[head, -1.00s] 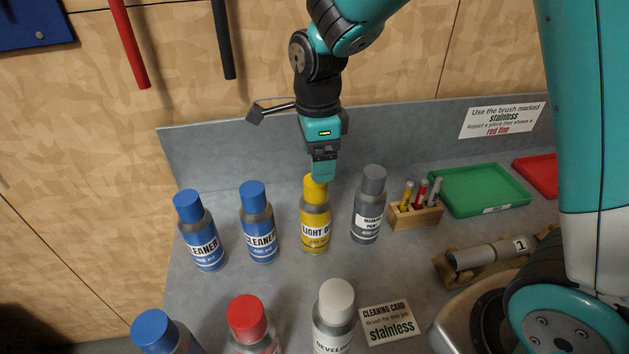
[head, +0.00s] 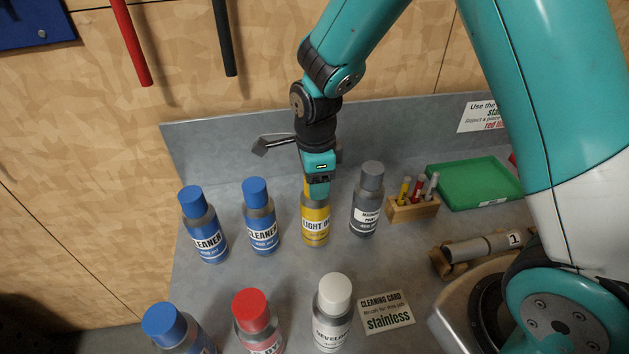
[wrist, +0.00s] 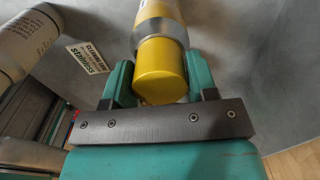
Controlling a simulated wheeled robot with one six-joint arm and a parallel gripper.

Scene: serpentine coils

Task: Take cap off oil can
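The oil can (head: 315,226) is a yellow can labelled "LIGHT OIL", upright in the back row on the grey bench. Its yellow cap (wrist: 161,72) shows in the wrist view; in the head view my gripper mostly hides it. My gripper (head: 317,187) points down over the can's top. In the wrist view its two teal fingers (wrist: 161,80) stand on either side of the cap, very close to it. I cannot tell whether they press on it. The cap is on the can.
Blue-capped cleaner cans (head: 261,218) stand left of the oil can, and a grey-capped can (head: 366,202) stands close right. Red-capped (head: 252,316) and white-capped (head: 333,310) cans stand in front. A wooden holder (head: 413,209), green tray (head: 474,184) and card (head: 387,312) lie to the right.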

